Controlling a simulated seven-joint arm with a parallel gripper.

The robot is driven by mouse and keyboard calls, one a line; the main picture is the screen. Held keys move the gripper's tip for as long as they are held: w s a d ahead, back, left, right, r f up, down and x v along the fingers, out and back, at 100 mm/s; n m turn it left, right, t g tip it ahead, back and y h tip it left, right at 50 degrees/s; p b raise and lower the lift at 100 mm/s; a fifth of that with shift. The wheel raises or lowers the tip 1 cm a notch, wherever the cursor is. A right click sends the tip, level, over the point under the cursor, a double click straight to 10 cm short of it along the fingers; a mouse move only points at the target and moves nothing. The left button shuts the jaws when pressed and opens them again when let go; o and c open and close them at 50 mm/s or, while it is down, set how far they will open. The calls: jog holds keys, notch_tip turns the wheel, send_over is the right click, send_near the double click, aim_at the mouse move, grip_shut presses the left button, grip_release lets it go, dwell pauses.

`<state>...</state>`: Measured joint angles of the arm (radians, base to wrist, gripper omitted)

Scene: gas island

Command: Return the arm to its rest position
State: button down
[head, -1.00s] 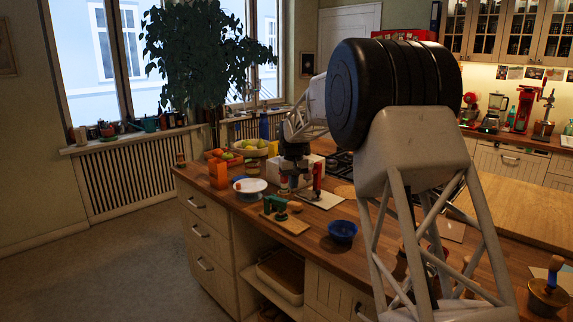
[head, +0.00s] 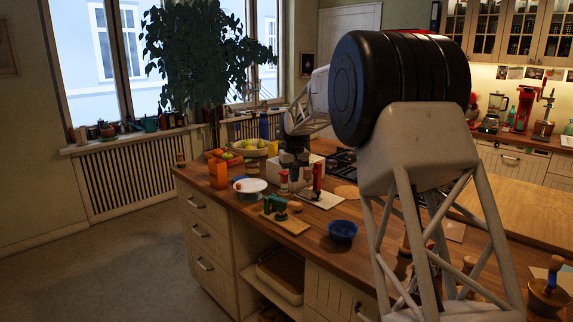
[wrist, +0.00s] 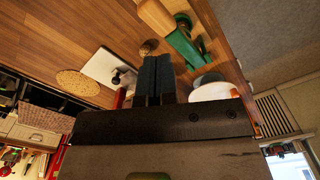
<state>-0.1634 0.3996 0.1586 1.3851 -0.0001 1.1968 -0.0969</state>
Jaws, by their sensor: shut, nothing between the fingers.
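The fingers are apart from the things on the counter. The black round joint of my arm fills the right middle of the head view and hides part of the island behind it.
The floor at left is clear.

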jog(key=s+d+r+m, duration=0.1)
jog(key=s+d+r, duration=0.25)
jog(key=s, duration=0.75)
jog(key=s+d+r+t, duration=0.1)
jog(key=s+d+r, duration=0.25)
jog(key=s, duration=0.75)
jog(key=s+d+r+m, duration=0.1)
jog(key=s+d+r, duration=0.25)
jog(key=s, duration=0.75)
jog(key=s+d+f, duration=0.1)
jog(key=s+f, duration=0.2)
jog(key=s, duration=0.7)
jog(key=s+d+f+t, duration=0.1)
jog(key=s+f, duration=0.3)
jog(key=s, duration=0.7)
jog(key=s+d+f+m, duration=0.1)
jog(key=s+d+f, duration=0.2)
jog(key=s, duration=0.7)
jog(key=shift+s+d+f+t, duration=0.15)
jog(key=shift+s+d+t, duration=0.05)
jog(key=shift+t, duration=0.1)
jog(key=c, duration=1.8)
grip_release()
